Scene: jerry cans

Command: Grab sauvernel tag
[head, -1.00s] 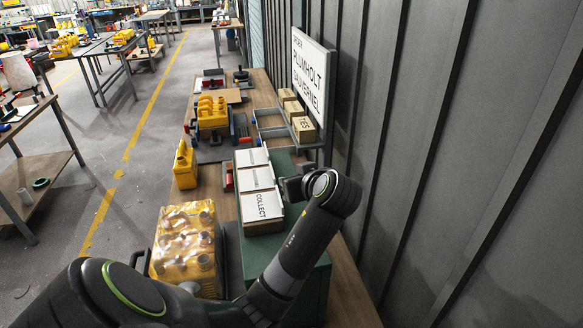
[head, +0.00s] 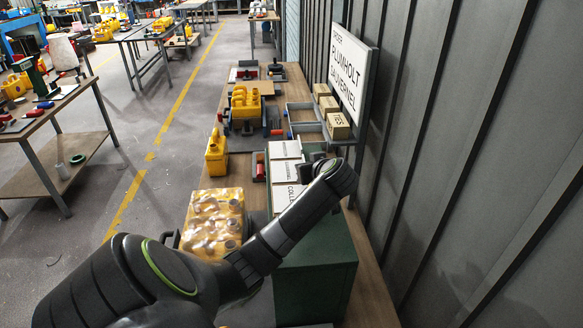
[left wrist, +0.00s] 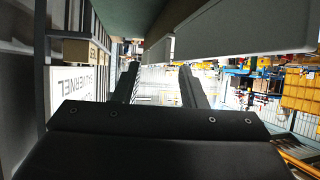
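A white sign (head: 335,70) on the right reads "PLUMHOLT" and "SAUVERNEL" under a smaller line; part of it shows in the left wrist view (left wrist: 77,82). The other labels are too small to read, and I cannot make out a separate Sauvernel tag. My left gripper (head: 312,157) is beside the boxes' right side, partly hidden by my wrist. In the left wrist view its fingers (left wrist: 158,85) are apart with nothing between them. My right gripper is out of view.
A yellow jerry can (head: 216,155), a wrapped yellow pack (head: 213,225) and a fixture with yellow cans (head: 245,105) stand on the bench. A ribbed wall (head: 460,150) closes the right side.

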